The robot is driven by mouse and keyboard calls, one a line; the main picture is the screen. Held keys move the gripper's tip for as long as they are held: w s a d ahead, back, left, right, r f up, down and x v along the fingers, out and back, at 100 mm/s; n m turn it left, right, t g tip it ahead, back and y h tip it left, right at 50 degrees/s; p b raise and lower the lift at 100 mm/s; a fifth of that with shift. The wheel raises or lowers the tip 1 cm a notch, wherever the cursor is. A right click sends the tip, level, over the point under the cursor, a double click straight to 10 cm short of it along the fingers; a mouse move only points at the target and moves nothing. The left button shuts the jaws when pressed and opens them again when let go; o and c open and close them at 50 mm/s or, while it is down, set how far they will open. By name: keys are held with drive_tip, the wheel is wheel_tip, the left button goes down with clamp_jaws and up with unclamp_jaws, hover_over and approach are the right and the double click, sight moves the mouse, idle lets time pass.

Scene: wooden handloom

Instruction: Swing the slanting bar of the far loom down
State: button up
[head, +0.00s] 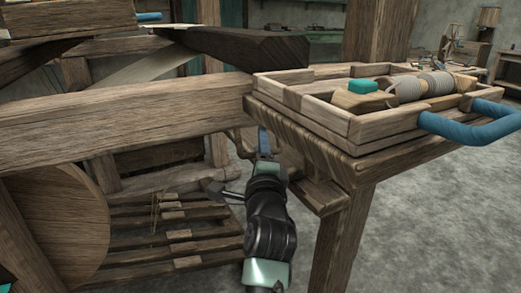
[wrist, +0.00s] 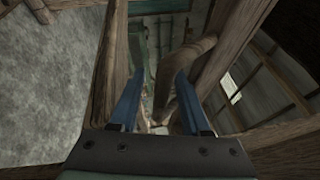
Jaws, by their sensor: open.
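My gripper (head: 263,145) is below the corner of the near wooden loom's long beam (head: 120,115), next to the underside of the tray's table. In the wrist view my gripper (wrist: 158,76) shows two blue fingers spread apart. A rounded wooden bar (wrist: 190,62) lies beyond and partly between the fingers, and I see no contact with it. A dark thick bar (head: 240,44) slants over the top of the near loom. I cannot tell which bar belongs to the far loom.
A wooden tray (head: 330,122) with spools (head: 430,84), a teal block (head: 363,86) and a blue handle (head: 470,122) stands right of my arm. Slatted treadles (head: 175,225) and a round wooden disc (head: 62,225) are low at left. Grey floor (head: 450,220) is clear at right.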

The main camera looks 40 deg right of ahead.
drive_tip(key=shift+w+d, duration=0.15)
clamp_jaws()
idle(1.4)
